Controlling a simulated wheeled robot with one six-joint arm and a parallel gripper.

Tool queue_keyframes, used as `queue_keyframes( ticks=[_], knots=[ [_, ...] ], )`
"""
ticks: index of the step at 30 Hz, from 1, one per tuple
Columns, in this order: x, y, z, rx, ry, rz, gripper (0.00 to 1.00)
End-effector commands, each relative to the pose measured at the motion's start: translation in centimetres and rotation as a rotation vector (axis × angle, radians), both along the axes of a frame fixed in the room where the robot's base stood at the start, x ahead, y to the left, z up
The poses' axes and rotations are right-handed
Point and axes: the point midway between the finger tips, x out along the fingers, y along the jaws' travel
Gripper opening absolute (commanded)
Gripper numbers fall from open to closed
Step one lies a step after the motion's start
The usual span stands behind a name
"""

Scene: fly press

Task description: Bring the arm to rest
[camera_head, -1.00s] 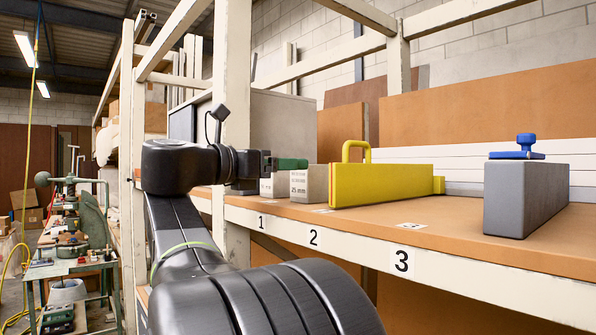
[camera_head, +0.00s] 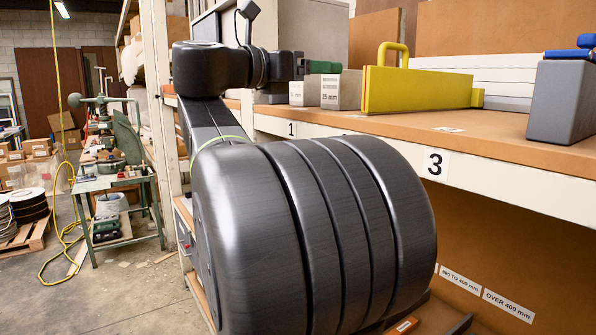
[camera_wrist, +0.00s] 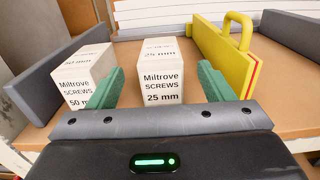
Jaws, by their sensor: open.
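My gripper (camera_wrist: 160,90) is open, with its green fingers apart and nothing held between them. In the wrist view, a white box marked Miltrove Screws 25 mm (camera_wrist: 161,75) stands on the shelf ahead, between the lines of the two fingers. In the head view my gripper (camera_head: 322,67) shows at the end of my dark arm, close to the boxes (camera_head: 341,90). My arm is bent, and its large rounded link fills the lower middle.
A yellow block with a handle (camera_head: 415,88) stands on the shelf (camera_head: 500,133), right of the boxes. A grey block (camera_head: 563,103) is farther right. A white upright post (camera_head: 156,90) is close left of my arm. A green workbench (camera_head: 110,185) and open floor lie left.

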Motion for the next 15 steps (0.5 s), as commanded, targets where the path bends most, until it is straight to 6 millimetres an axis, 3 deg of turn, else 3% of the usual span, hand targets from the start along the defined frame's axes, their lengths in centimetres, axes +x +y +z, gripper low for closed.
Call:
queue_keyframes(
  ticks=[15],
  knots=[
    [4.2, -6.4, 0.2, 0.0, 0.001, -0.004, 0.74]
  ],
)
